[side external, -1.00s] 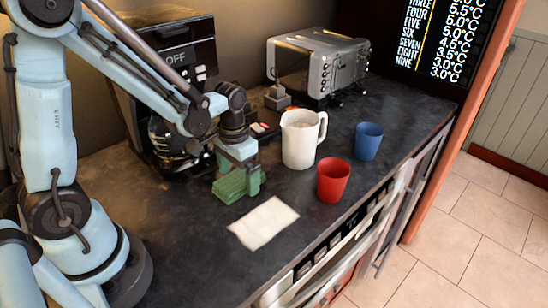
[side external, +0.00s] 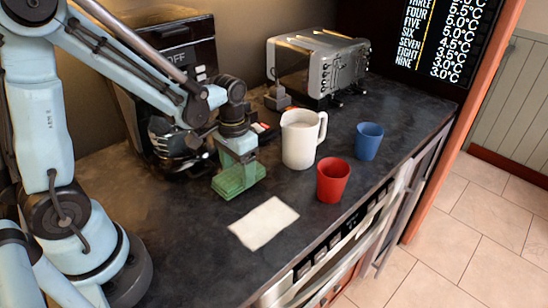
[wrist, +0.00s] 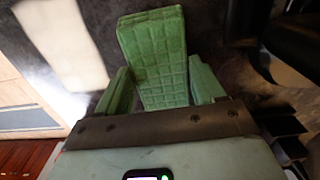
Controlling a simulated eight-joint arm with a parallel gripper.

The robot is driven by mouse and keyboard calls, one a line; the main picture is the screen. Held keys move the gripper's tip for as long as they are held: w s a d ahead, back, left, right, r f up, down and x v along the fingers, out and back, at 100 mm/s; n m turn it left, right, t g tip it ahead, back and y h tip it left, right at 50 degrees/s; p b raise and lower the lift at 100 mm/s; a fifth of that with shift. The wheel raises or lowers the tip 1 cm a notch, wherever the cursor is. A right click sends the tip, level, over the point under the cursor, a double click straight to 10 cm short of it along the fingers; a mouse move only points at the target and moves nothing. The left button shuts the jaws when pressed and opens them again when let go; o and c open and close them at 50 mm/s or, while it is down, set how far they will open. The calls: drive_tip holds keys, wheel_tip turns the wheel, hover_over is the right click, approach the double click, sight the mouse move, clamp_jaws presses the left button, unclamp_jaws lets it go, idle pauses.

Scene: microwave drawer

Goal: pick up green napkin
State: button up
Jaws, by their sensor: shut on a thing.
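The green napkin (side external: 236,182) is a thick, folded block with a grid texture. In the wrist view the napkin (wrist: 153,50) stands out between my green fingers. My gripper (wrist: 160,88) is shut on it, with one finger on each side. In the side view my gripper (side external: 240,172) points down over the napkin and partly hides it.
A white cloth (side external: 264,222) lies flat in front. A white pitcher (side external: 299,140), a red cup (side external: 332,180) and a blue cup (side external: 368,141) stand to the right. A toaster (side external: 320,65) and a black coffee machine (side external: 165,90) are behind. The counter's front left is bare.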

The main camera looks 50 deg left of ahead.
sight(238, 173)
wheel_tip(238, 173, up, 3)
drive_tip(key=s+d+r, duration=0.5)
drive_tip(key=d+r, duration=0.1)
drive_tip(key=d, duration=0.4)
drive_tip(key=shift+d+r, duration=0.3)
drive_tip(key=o, duration=0.4)
drive_tip(key=c, duration=0.3)
drive_tip(key=shift+s+d+f+n, duration=0.25)
drive_tip(key=shift+s+f+n, duration=0.5)
drive_tip(key=shift+f+n, duration=0.85)
drive_tip(key=shift+s+d+f+n, duration=0.3)
drive_tip(key=shift+s+f+n, duration=0.5)
drive_tip(key=shift+f+n, duration=0.75)
drive_tip(key=shift+s+d+f+n, duration=0.25)
drive_tip(key=shift+s+f+n, duration=0.5)
drive_tip(key=shift+f+n, duration=0.85)
